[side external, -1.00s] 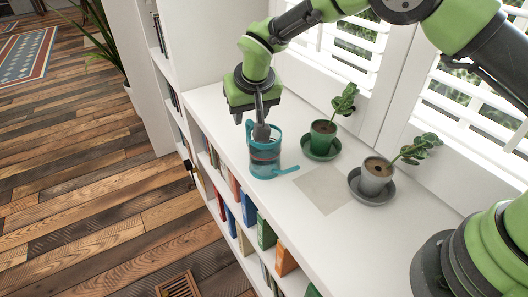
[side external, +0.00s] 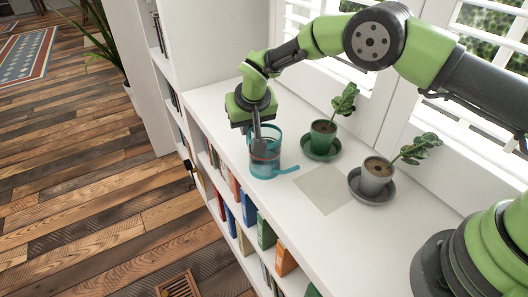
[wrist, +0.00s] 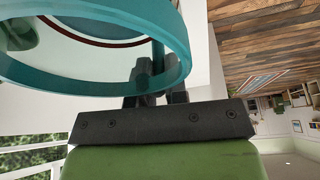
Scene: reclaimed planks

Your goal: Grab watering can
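The watering can (side external: 264,168) is a see-through teal vessel with a rim ring and a short spout pointing right. It stands upright on the white shelf top (side external: 225,108). My gripper (side external: 258,152) points down at its left side, the fingers overlapping the can in the side view. In the wrist view the teal rim (wrist: 95,92) fills the upper left. The dark fingers of my gripper (wrist: 160,82) sit close together there, with a narrow teal strip of the can between them. They look shut on it. The fingertips are partly hidden behind the rim.
A green pot with a plant (side external: 322,134) stands on a saucer right of the can. A grey pot with a plant (side external: 376,176) stands further right. A flat pale square (side external: 325,189) lies in front of them. Window shutters line the back; books fill the shelves below.

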